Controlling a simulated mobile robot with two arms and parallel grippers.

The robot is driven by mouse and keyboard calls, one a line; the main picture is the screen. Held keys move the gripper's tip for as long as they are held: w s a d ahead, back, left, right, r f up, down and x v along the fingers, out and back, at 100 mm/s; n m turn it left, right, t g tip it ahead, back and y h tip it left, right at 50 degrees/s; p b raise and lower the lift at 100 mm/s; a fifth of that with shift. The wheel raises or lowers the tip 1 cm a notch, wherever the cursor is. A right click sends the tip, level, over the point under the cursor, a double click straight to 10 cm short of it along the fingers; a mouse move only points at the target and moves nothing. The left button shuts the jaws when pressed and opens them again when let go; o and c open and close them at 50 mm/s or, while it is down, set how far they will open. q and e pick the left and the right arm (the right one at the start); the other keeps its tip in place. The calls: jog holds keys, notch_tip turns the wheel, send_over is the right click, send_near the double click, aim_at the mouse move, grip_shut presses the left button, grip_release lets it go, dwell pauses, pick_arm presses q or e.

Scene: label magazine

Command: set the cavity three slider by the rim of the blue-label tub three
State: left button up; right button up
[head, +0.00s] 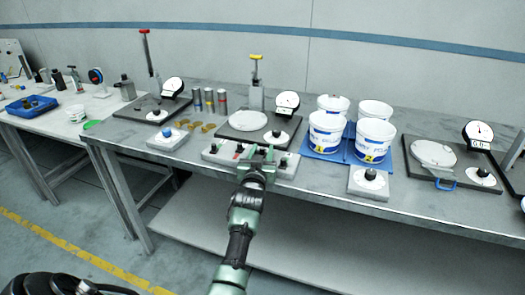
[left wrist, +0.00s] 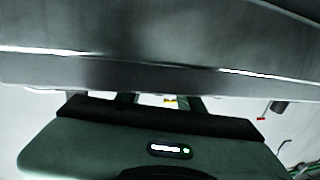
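The slider panel (head: 222,155) is a long grey box with several dark knobs and a small red mark, at the front edge of the main table. My left gripper (head: 260,154) is over the panel's middle, its two fingers apart, and hides part of the panel. I cannot tell whether it touches a slider. In the left wrist view, the finger tips are hidden behind the grey table edge. Several white tubs with blue labels stand right of the panel; the front ones are a left tub (head: 326,133) and a right tub (head: 373,141). Their numbers are too small to read surely. My right gripper is not in view.
A grey block with a black knob (head: 369,187) stands before the tubs. Dial gauges on dark plates (head: 233,135) stand behind and at the right (head: 412,165). Bare table shows at the front right.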

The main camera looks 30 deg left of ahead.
pick_arm(q)
jog(key=shift+w, duration=0.1)
grip_shut()
dwell(1.5)
